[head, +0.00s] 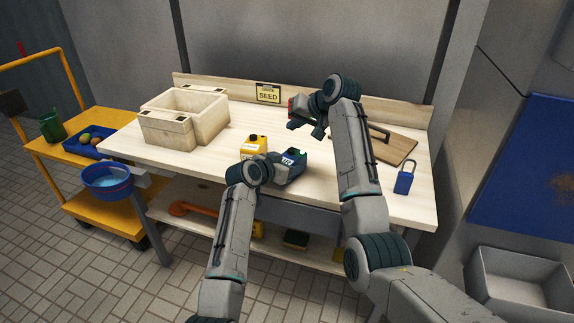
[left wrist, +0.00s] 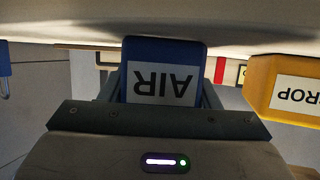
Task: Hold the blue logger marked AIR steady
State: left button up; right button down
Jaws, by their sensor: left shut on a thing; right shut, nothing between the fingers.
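The blue logger (head: 298,159) stands near the front edge of the wooden workbench. In the left wrist view the logger (left wrist: 164,55) appears upside down, with its white AIR label facing the camera. My left gripper (head: 284,169) is shut on the logger, one finger on each side of it. Whether its base touches the bench is hard to tell. My right gripper (head: 306,128) is shut and empty, over the bench behind and slightly right of the logger.
A yellow device (head: 254,145) stands just left of the logger; its label shows "ROP" in the left wrist view. An open wooden box (head: 167,133), a blue padlock (head: 404,183), a wooden board (head: 397,151) and a SEED sign (head: 268,94) share the bench (head: 213,157).

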pick_arm(q)
jog(key=o, duration=1.1)
jog(key=shift+s, duration=0.1)
